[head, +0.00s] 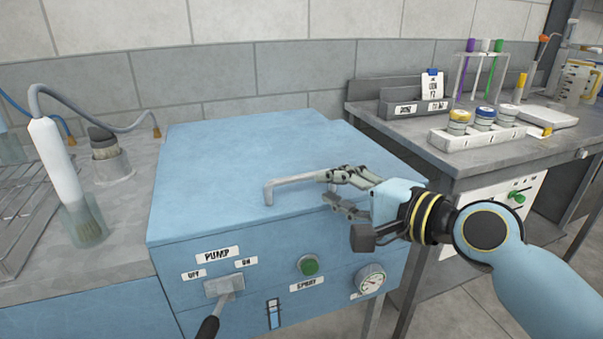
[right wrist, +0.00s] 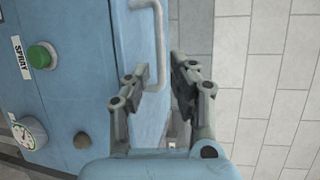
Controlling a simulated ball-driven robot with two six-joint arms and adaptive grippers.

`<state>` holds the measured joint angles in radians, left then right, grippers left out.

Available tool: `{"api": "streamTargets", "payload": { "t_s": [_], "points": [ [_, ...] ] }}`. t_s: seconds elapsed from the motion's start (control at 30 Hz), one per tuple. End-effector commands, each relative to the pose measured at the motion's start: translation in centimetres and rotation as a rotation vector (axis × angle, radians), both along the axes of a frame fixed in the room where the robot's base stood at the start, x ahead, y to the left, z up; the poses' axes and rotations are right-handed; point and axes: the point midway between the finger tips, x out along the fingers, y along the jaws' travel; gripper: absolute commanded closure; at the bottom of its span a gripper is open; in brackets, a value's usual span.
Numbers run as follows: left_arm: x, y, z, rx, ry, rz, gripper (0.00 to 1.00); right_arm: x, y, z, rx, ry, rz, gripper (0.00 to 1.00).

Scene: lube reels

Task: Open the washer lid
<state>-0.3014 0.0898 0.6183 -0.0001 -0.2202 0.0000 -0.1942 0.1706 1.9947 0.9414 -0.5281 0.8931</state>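The blue washer (head: 190,265) stands in the middle of the head view with its flat blue lid (head: 235,150) down. A pale bar handle (head: 290,181) sits along the lid's front edge. My right gripper (head: 338,192) is at the handle's right end, its fingers apart. In the right wrist view the handle (right wrist: 159,40) runs down towards my right gripper (right wrist: 162,75), its lower end close to the left finger. I cannot tell whether they touch. My left gripper is not in view.
The washer front has a pump lever (head: 226,287), a green spray button (head: 308,265) and a gauge (head: 370,279). A grey bench (head: 400,135) with a jar rack (head: 465,139) stands at right. At left are a white brush wand (head: 52,150) and a wire rack (head: 25,205).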

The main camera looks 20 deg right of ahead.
Motion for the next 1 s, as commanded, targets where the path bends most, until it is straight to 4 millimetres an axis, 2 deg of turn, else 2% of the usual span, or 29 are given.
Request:
{"api": "streamTargets", "payload": {
  "t_s": [0.2,0.4,0.77,0.93,1.0],
  "points": [
    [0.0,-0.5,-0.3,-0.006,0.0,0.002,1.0,4.1,1.9,-0.8,0.002,-0.001,-0.002,0.77],
    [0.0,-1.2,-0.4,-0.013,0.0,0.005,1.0,6.4,2.9,-1.3,0.001,0.0,-0.001,0.77],
    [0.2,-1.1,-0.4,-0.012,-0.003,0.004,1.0,7.0,3.2,-1.4,-0.001,0.001,-0.001,0.77],
    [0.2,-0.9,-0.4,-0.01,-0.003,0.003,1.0,7.0,3.2,-1.4,-0.001,0.0,-0.001,0.97],
    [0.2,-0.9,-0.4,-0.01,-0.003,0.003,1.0,7.0,3.2,-1.4,-0.001,0.0,-0.001,1.0]
  ]
}}
